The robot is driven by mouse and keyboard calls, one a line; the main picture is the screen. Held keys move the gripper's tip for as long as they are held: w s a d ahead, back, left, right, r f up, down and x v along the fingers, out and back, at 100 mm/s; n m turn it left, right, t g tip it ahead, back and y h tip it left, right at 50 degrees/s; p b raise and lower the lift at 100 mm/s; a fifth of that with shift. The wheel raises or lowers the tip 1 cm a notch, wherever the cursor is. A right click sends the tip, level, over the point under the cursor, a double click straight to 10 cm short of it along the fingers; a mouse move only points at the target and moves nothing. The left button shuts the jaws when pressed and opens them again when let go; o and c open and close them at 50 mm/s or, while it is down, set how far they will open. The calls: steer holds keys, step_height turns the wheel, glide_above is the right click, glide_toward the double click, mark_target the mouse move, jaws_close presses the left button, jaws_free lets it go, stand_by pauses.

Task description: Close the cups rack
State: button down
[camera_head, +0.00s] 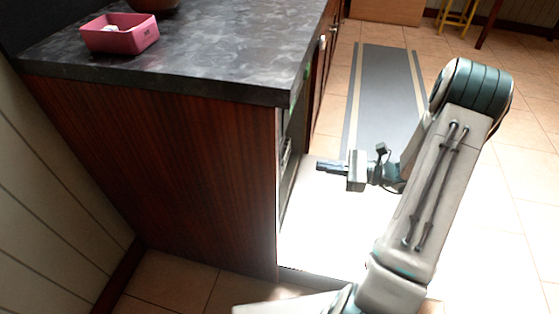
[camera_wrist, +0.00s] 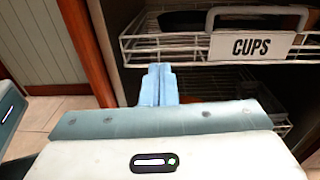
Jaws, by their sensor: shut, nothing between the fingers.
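The cups rack is a white wire rack (camera_wrist: 135,45) with a "CUPS" sign (camera_wrist: 255,46) on its front, at the top of the wrist view. It sits inside an open-fronted cabinet; how far it sticks out is hard to tell. A dark item lies in it. My gripper (camera_wrist: 159,72) has its pale blue fingers together, with nothing between them. They appear in front of the rack's left part, left of the sign; I cannot tell if they touch. In the head view my gripper (camera_head: 320,166) points left at the cabinet front, and the rack is hidden.
A lower wire rack (camera_wrist: 275,120) shows beneath the cups rack. A bright white panel (camera_head: 325,225) lies low in front of the cabinet (camera_head: 170,180). A pink box (camera_head: 120,34) stands on the dark countertop (camera_head: 215,50). Tiled floor is open to the right.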

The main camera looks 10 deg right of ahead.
steer(key=w+b+x, duration=0.1)
steer(key=b+x, duration=0.3)
steer(key=x, duration=0.9)
steer(key=shift+w+f+m+t, duration=0.15)
steer(key=shift+w+m+t, duration=0.15)
steer(key=shift+t, duration=0.1)
